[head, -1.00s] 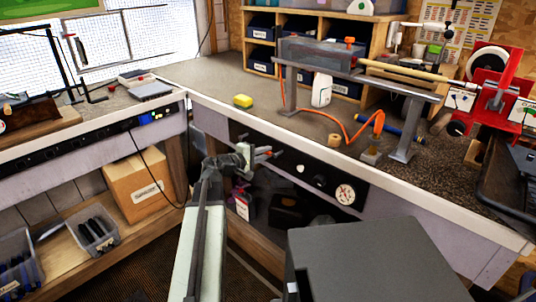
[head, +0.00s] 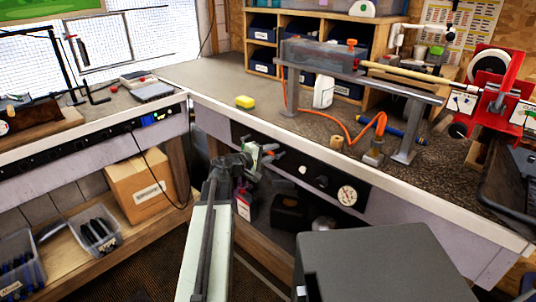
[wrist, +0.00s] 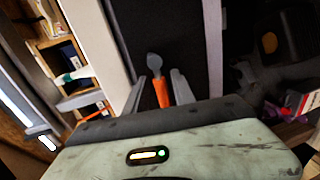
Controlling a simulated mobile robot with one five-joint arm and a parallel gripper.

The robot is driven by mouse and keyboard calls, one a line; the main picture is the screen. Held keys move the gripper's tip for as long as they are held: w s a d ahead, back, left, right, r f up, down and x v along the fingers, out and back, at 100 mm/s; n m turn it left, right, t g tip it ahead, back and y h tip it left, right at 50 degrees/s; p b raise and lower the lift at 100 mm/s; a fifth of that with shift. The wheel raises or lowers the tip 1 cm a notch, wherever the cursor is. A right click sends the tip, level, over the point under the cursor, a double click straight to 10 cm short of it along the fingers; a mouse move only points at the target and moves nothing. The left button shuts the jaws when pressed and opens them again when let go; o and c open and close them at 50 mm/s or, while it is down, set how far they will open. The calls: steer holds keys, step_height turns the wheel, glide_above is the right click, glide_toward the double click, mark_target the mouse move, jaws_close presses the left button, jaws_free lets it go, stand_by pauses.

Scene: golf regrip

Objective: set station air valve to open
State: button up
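The station air valve shows in the wrist view as an orange lever (wrist: 161,93) with a round grey end, set against a dark panel. My gripper (wrist: 157,92) has its two grey fingers apart, one on each side of the lever, with a visible gap on both sides. In the head view my gripper (head: 281,152) is at the left part of the black panel (head: 321,172) on the bench front. There the gripper mostly hides the lever. The lever's exact angle is hard to tell.
The pale bench edge (head: 400,203) runs above the panel. Below, an open shelf holds dark items and a small box (head: 243,206). A cardboard box (head: 141,188) stands at left.

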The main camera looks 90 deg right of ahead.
steer(key=shift+w, duration=0.25)
steer(key=shift+w, duration=0.1)
steer(key=p+v, duration=0.1)
steer(key=v, duration=0.6)
steer(key=shift+a, duration=0.3)
steer(key=shift+w+r, duration=0.1)
steer(key=shift+w, duration=0.1)
